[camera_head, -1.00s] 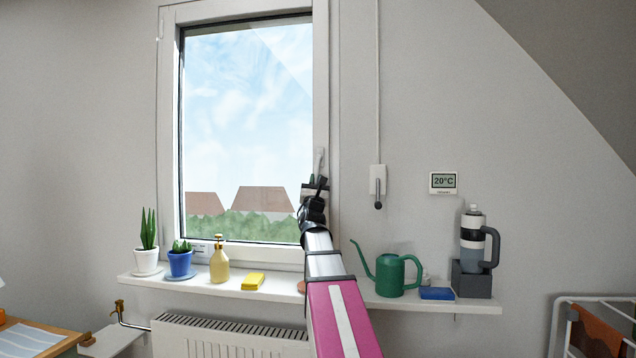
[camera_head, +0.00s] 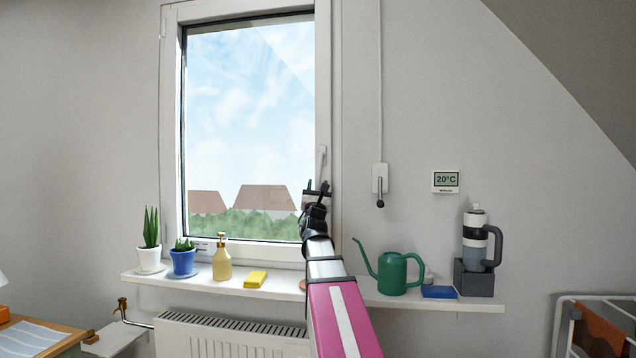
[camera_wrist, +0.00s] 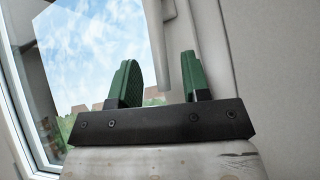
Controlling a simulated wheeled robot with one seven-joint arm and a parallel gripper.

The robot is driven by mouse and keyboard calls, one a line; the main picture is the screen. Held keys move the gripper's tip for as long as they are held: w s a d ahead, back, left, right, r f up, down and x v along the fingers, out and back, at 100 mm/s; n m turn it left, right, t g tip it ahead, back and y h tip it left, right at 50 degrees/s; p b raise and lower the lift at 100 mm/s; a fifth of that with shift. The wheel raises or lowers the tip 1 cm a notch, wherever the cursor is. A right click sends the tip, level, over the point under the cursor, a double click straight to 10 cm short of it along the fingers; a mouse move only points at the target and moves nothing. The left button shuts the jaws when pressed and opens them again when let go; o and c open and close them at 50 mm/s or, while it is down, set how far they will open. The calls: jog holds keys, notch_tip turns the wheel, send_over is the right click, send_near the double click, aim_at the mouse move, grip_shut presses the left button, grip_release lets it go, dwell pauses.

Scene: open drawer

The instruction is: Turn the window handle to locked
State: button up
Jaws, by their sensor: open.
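The window (camera_head: 248,130) is shut in its white frame. Its slim white handle (camera_head: 322,157) is on the right side of the frame, roughly upright, just above my gripper (camera_head: 317,188) in the head view. In the wrist view a pale bar that looks like the handle (camera_wrist: 185,40) reaches down toward the gap between the green fingers of my gripper (camera_wrist: 159,60). The fingers are apart, with nothing held. Whether the handle touches the right finger, I cannot tell.
A crank (camera_head: 380,190) hangs on the wall right of the window.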

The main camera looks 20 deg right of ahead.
jog(key=v, duration=0.7)
jog(key=shift+s+f, duration=0.2)
